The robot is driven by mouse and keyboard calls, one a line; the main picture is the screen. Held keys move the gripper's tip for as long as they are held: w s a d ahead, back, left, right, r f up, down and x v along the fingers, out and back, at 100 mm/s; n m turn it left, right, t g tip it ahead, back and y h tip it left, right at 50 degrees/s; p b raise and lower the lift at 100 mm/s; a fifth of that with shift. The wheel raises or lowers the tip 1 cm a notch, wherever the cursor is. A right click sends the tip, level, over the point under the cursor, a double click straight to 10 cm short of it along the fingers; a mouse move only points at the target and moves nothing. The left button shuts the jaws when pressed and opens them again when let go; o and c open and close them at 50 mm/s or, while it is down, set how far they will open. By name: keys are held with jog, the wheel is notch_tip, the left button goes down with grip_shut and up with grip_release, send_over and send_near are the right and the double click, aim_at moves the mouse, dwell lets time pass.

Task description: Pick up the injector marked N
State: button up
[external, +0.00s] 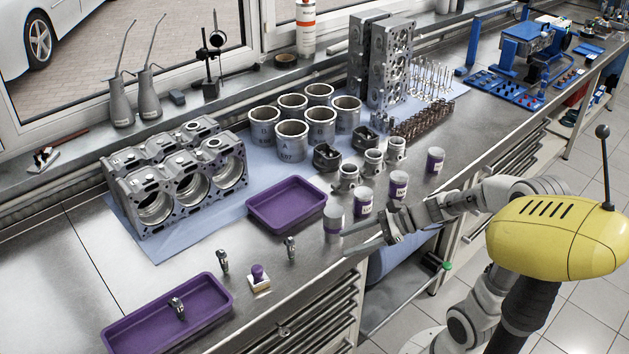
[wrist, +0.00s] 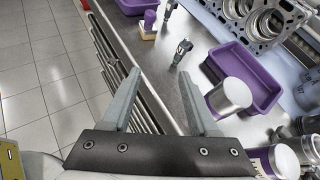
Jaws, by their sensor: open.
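Small metal injectors stand on the steel bench; no letter on them can be read. One injector (external: 290,247) is nearest my gripper and also shows in the wrist view (wrist: 182,52), beyond my fingertips. Another injector (external: 222,260) stands farther left, and shows at the top of the wrist view (wrist: 170,9). A third injector (external: 178,308) is in the front purple tray (external: 130,333). My gripper (external: 348,242) is open and empty over the bench's front edge, to the right of the injectors; its spread fingers (wrist: 160,80) show in the wrist view.
A purple-handled stamp (external: 258,278) sits between the injectors and the bench edge. An empty purple tray (external: 287,204) lies behind. A labelled jar (external: 334,222) stands close to my gripper, with more jars (external: 365,201) to the right. An engine block (external: 175,180) and cylinder liners (external: 291,140) stand behind.

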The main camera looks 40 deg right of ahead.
jog(key=w+d+f+m+t, duration=0.1)
jog(key=w+d+m, duration=0.1)
jog(key=m, duration=0.1)
send_near(290, 250)
jog(key=shift+t, duration=0.3)
jog(key=x, duration=0.3)
jog(key=b+x, duration=0.1)
jog(key=x, duration=0.1)
jog(key=shift+w+d+f, duration=0.2)
jog(key=shift+f, duration=0.3)
jog(key=x, duration=0.2)
jog(key=b+x, duration=0.1)
jog(key=x, duration=0.1)
jog(key=shift+w+f, duration=0.1)
jog(key=shift+f, duration=0.2)
jog(key=shift+w+a+f, duration=0.15)
jog(key=shift+w+a, duration=0.1)
jog(key=shift+w, duration=0.1)
grip_shut()
